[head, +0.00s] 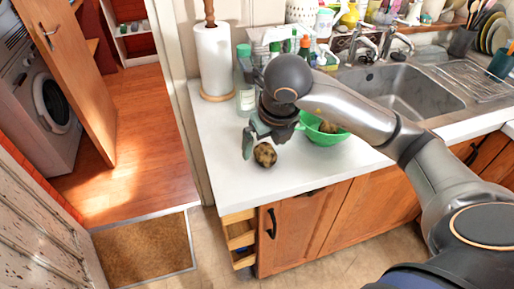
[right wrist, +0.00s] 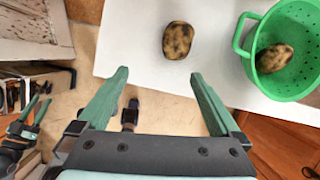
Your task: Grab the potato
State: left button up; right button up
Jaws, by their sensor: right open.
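A brown, dark-spotted potato (head: 265,155) lies on the white counter near its front left corner. In the right wrist view the potato (right wrist: 178,40) lies beyond my fingertips, with nothing touching it. My right gripper (head: 256,140) is just above and behind the potato in the head view, fingers pointing down. In the right wrist view its green fingers (right wrist: 160,78) are wide apart and empty. What looks like my left gripper (right wrist: 36,110) shows small at the lower left of that view; its opening is unclear.
A green colander (right wrist: 245,38) beside the gripper holds another potato (right wrist: 274,58). A paper towel roll (head: 212,60), bottles (head: 246,90) and the sink (head: 400,88) stand behind. The white counter (head: 290,180) is clear in front, up to its edge.

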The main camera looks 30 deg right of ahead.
aim_at(267, 152)
jog(key=shift+m+h, duration=0.3)
jog(key=shift+h, duration=0.3)
jog(key=w+d+f, duration=0.2)
jog(key=f, duration=0.1)
jog(key=w+d+f, duration=0.1)
jog(key=f, duration=0.1)
jog(key=shift+w+d+f, duration=0.1)
jog(key=shift+w+d, duration=0.1)
jog(key=shift+a+p+x, duration=0.1)
jog(key=shift+p+x, duration=0.25)
jog(key=shift+x, duration=0.95)
jog(key=shift+a+p+x, duration=0.15)
jog(key=shift+p+x, duration=0.2)
jog(key=shift+x, duration=0.95)
jog(key=c, duration=1.5)
